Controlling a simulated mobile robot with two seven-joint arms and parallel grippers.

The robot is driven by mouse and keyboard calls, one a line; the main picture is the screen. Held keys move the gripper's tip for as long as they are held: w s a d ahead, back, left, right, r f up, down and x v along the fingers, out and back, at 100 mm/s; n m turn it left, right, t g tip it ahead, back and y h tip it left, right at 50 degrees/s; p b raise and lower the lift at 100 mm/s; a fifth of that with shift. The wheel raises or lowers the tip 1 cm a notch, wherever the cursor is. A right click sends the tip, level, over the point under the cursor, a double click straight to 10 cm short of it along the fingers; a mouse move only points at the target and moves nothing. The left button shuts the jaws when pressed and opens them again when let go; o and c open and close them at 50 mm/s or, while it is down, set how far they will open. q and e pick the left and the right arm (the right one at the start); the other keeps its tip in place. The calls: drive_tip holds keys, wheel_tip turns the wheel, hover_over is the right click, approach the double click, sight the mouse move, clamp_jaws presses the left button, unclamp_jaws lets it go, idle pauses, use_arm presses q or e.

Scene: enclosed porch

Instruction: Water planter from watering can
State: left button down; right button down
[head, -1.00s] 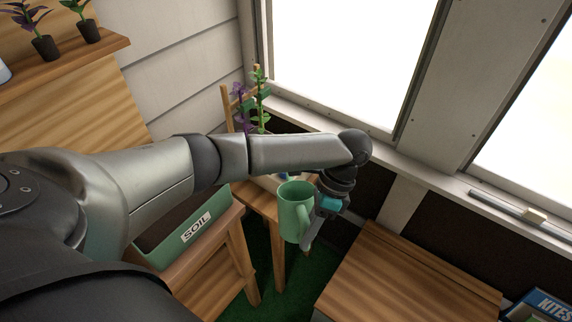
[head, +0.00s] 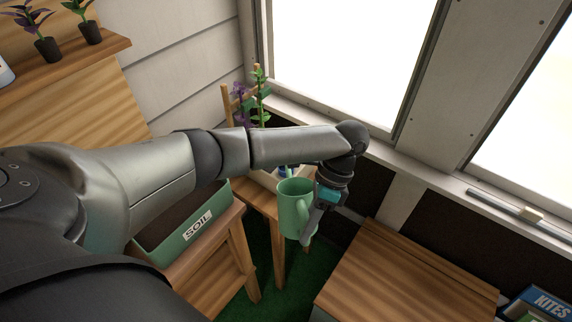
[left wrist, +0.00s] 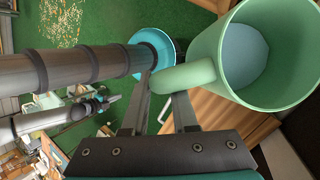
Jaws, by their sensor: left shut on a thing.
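The watering can is a light green, mug-shaped vessel (head: 293,207) with a side handle. My left gripper (head: 312,222) is shut on its handle and holds the can in the air, roughly upright. In the left wrist view the fingers (left wrist: 167,100) close on the handle, and the can (left wrist: 222,62) shows a blue-grey surface inside, perhaps water. Behind my left forearm, by the window corner, plants with purple and green leaves (head: 262,95) rise against a wooden trellis. The planter below them is mostly hidden by my arm.
A green box marked SOIL (head: 190,232) sits on a wooden stand left of the can. A wooden tabletop (head: 405,275) is at the lower right. Potted plants (head: 47,48) stand on a shelf at upper left. Windows line the far wall.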

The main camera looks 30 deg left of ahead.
sight(306, 216)
use_arm(q)
drive_tip(key=shift+r, duration=0.15)
drive_tip(key=shift+w+a+r+g+p, duration=0.15)
drive_tip(key=shift+r+g+p, duration=0.15)
drive_tip(key=shift+r+p, duration=0.25)
drive_tip(key=shift+r+h, duration=0.15)
drive_tip(key=shift+h, duration=0.15)
drive_tip(key=shift+w+a+r, duration=0.1)
drive_tip(key=shift+w+r, duration=0.05)
drive_tip(key=shift+r, duration=0.2)
drive_tip(key=shift+r+p, duration=0.2)
drive_tip(key=shift+p, duration=0.15)
drive_tip(key=shift+r, duration=0.1)
drive_tip(key=shift+w+a+r+g+h, duration=0.2)
drive_tip(key=shift+r+g+h, duration=0.15)
drive_tip(key=shift+r, duration=0.2)
idle(0.6)
